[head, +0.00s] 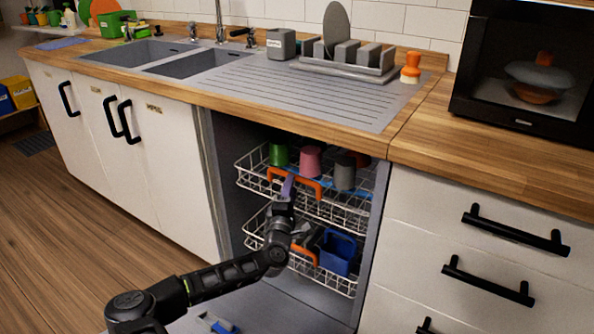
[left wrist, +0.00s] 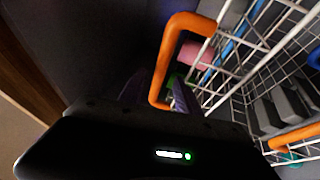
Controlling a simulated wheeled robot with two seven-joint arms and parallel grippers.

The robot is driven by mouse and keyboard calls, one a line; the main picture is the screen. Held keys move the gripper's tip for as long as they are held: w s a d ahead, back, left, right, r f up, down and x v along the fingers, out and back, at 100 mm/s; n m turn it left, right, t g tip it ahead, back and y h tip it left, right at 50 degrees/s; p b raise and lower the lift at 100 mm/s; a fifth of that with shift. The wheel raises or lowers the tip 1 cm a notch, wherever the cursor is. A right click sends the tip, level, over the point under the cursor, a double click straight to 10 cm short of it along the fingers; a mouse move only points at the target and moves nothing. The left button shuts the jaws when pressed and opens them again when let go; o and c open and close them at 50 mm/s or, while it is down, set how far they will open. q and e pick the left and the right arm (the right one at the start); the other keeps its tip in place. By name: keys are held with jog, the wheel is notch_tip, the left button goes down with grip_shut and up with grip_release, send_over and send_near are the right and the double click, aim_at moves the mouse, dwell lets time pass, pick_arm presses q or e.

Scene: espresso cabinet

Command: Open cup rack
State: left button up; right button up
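The cup rack (head: 328,204) is the upper white wire rack in the open dishwasher, under the counter. It carries a green cup (head: 279,155), a pink cup (head: 310,161) and a grey cup (head: 344,173). An orange handle (head: 305,184) is on its front; the handle (left wrist: 184,22) also shows large in the left wrist view. My left gripper (head: 288,186) is at the handle's left part. In the left wrist view its two purple fingers (left wrist: 158,93) stand apart, with the handle's end between them. Contact cannot be told. My right gripper is not in view.
A lower wire rack (head: 257,226) with a blue container (head: 338,252) sits below. The dishwasher door (head: 310,300) lies folded down in front. White drawers (head: 480,255) with black handles stand at the right, a white cabinet (head: 150,170) at the left.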

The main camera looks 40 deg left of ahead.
pick_arm(q)
jog(key=shift+w, duration=0.1)
jog(key=b+x, duration=0.1)
jog(key=x, duration=0.6)
jog(key=shift+w+a, duration=0.2)
jog(key=shift+w, duration=0.1)
jog(key=shift+r, duration=0.15)
jog(key=shift+c, duration=0.3)
grip_shut()
dwell(0.7)
